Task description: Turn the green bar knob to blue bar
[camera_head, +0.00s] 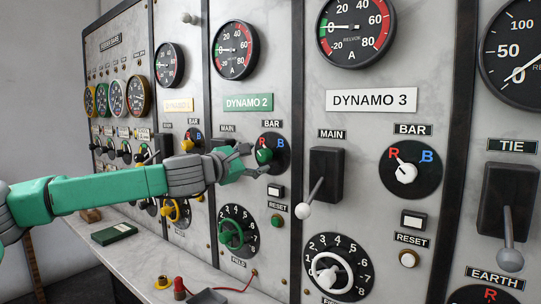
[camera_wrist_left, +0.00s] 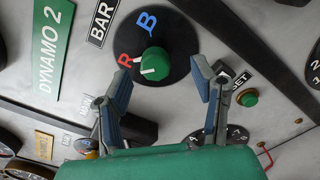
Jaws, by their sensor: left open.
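The green bar knob (camera_head: 264,156) sits on a round black dial under the BAR label in the DYNAMO 2 section. In the left wrist view the green knob (camera_wrist_left: 156,63) stands between the red R (camera_wrist_left: 124,60) and the blue B (camera_wrist_left: 147,20). Its white mark faces the R side. My left gripper (camera_head: 256,160) is open in front of the dial, its fingers spread to either side of the knob. In the wrist view the gripper (camera_wrist_left: 160,72) shows a gap between each finger and the knob, with nothing held. My right gripper is not in view.
Below the dial are a reset button (camera_head: 276,221) and a green field knob (camera_head: 232,234). The DYNAMO 3 lever (camera_head: 310,198) and its white bar knob (camera_head: 405,173) stand to the right. A green book (camera_head: 114,234) and a red-topped terminal (camera_head: 180,284) are on the ledge.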

